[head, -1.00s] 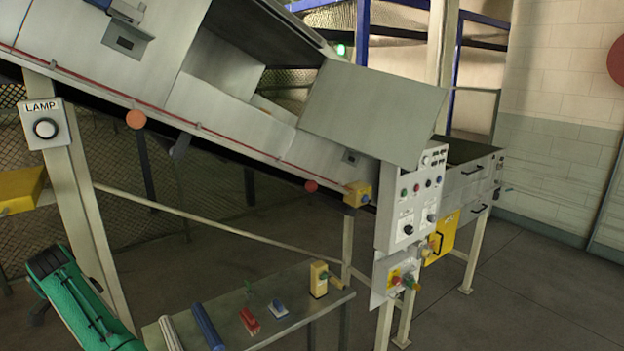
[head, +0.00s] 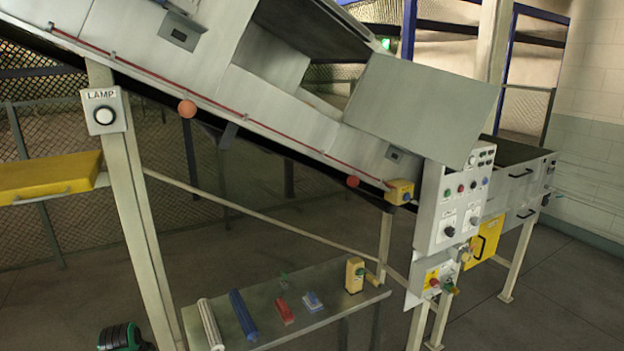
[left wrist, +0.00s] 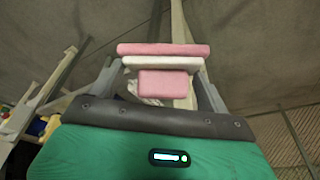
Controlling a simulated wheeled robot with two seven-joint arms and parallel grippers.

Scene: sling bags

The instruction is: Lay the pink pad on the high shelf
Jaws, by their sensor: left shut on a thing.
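The pink pad (left wrist: 168,84) shows in the left wrist view as a pink block, a white layer and a wider pink strip. My left gripper (left wrist: 157,88) is shut on it, with a grey finger on each side. The pad is held clear, with floor behind it. In the head view only a green piece of my left arm shows at the bottom left; the gripper and pad are out of that view. My right gripper is not in view.
A low grey shelf (head: 262,322) holds a white roll (head: 210,324), a blue roll (head: 243,314), a red item (head: 285,311), a blue-and-white item (head: 313,301) and a yellow device (head: 354,275). A post with a lamp box (head: 104,112) and the sloping conveyor (head: 270,95) stand above it.

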